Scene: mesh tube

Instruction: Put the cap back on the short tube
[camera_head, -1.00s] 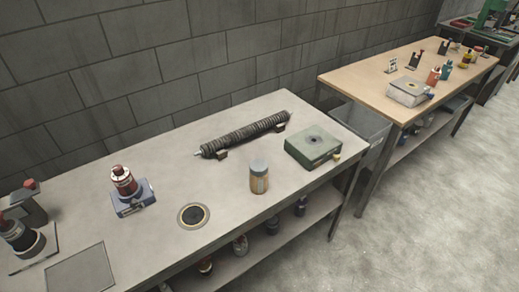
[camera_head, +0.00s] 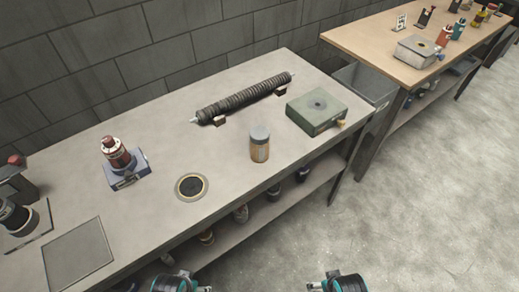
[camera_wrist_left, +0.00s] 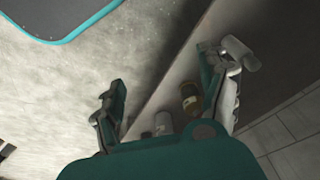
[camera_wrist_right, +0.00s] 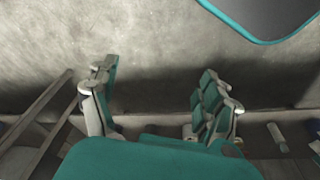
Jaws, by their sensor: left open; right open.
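I cannot tell for certain which object is the short tube or which is its cap. An orange jar with a grey top (camera_head: 259,144) stands upright near the table's front edge. A long dark ribbed tube (camera_head: 245,98) lies across two small supports behind it. A flat round disc with a dark centre and pale ring (camera_head: 191,187) lies left of the jar. My left gripper (camera_wrist_left: 170,72) is open and empty, low in front of the table. My right gripper (camera_wrist_right: 157,75) is open and empty, also in front of the table. Both are well apart from these objects.
A green box with a round dark mark (camera_head: 316,110) sits at the table's right. A red and dark bottle (camera_head: 116,152) stands on a blue-grey block (camera_head: 127,177). A grey square plate (camera_head: 77,254) lies at left. Several containers stand on the lower shelf. A wooden table (camera_head: 375,45) stands beyond.

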